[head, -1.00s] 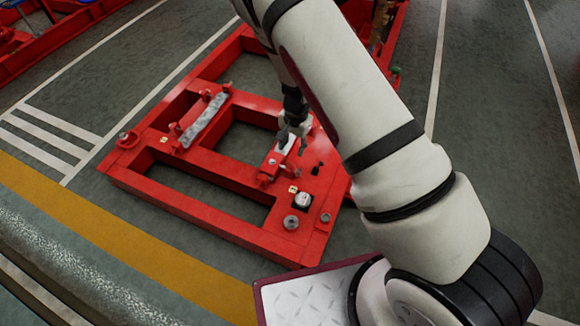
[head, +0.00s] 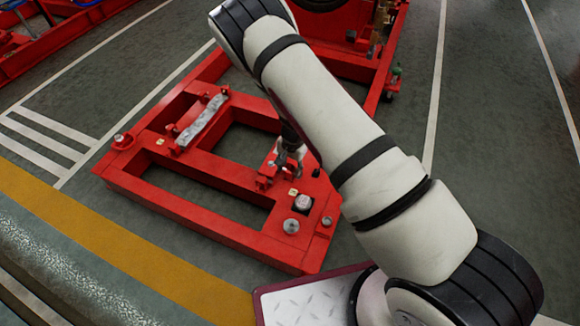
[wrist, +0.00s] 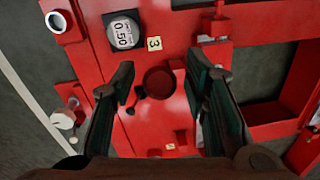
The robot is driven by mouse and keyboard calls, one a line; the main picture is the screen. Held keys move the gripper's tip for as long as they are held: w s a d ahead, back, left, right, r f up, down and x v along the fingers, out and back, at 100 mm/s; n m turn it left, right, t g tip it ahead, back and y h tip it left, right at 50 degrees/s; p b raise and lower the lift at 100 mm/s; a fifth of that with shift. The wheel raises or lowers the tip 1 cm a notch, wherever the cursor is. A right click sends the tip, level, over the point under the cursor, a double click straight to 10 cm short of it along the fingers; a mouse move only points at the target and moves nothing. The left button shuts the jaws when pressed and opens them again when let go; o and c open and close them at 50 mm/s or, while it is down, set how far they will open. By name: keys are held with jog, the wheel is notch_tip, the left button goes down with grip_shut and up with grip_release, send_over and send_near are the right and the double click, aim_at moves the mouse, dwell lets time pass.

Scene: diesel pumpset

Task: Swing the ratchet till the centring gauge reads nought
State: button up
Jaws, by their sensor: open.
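The centring gauge (wrist: 124,31), a dark square unit with a pale round face, reads 0.50 in the wrist view. It also shows on the red frame in the head view (head: 303,203). A yellow tag marked 3 (wrist: 154,43) lies beside it. My gripper (wrist: 160,72) is open and empty over the red frame. A dark red round part (wrist: 160,82) shows between its fingers. A small black lever-like part (wrist: 133,101) is by the left finger; I cannot tell if it is the ratchet. In the head view my gripper (head: 289,158) is over the frame's right part.
The red frame (head: 215,232) has large openings and raised rails. A grey bar (head: 203,120) lies across brackets on its left. A silver round fitting (head: 291,226) stands near the front right corner. Open floor (head: 60,120) lies left. My arm hides part of the right side.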

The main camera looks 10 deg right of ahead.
jog(key=shift+c, duration=0.5)
grip_shut()
jog(key=shift+w+r, duration=0.1)
